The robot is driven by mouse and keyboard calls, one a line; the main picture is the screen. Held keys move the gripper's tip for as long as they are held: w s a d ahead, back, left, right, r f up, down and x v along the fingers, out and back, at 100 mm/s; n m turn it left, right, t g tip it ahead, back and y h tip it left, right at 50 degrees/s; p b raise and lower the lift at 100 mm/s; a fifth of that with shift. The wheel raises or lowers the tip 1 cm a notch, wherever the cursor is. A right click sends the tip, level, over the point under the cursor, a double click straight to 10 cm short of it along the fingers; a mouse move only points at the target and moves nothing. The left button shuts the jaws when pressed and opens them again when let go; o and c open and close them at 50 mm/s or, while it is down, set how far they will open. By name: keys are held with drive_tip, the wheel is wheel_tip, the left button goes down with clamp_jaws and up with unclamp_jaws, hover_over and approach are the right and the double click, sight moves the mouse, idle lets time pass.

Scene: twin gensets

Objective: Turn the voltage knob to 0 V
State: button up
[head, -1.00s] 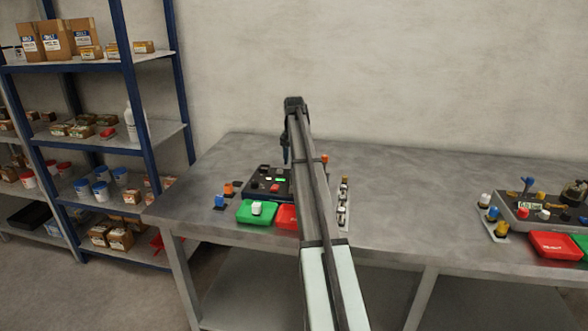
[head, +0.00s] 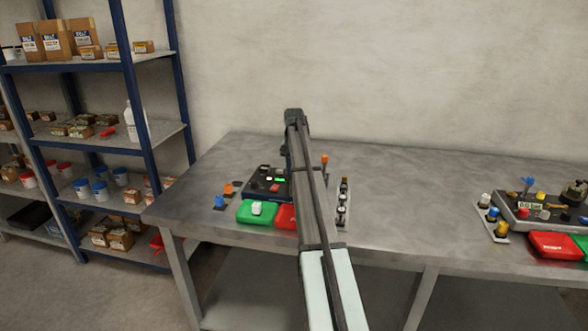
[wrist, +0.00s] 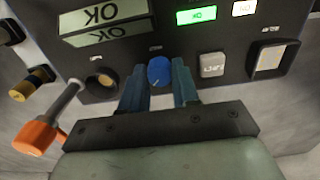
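A round blue knob (wrist: 159,72) with a pointer mark sits on the dark control panel (wrist: 100,93) in the wrist view. Its label is too small and blurred to read. My gripper (wrist: 160,84) is at the knob, with one blue finger on each side of it. The fingers look open around the knob; I cannot tell whether they touch it. In the head view the left panel (head: 257,187) lies on the bench under my arm, which hides the knob and fingertips.
An orange-handled lever (wrist: 40,134) stands left of the knob in the wrist view. A grey button (wrist: 211,65) and a rocker switch (wrist: 272,60) are to the right, a lit green display (wrist: 196,15) above. Green (head: 258,212) and red trays stand before the panel.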

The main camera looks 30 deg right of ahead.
clamp_jaws()
drive_tip(key=shift+n, duration=0.4)
drive_tip(key=n, duration=0.3)
drive_tip(key=shift+n, duration=0.3)
drive_tip(key=n, duration=0.4)
drive_tip(key=shift+n, duration=0.3)
drive_tip(key=o, duration=0.5)
unclamp_jaws()
drive_tip(key=shift+r, duration=0.1)
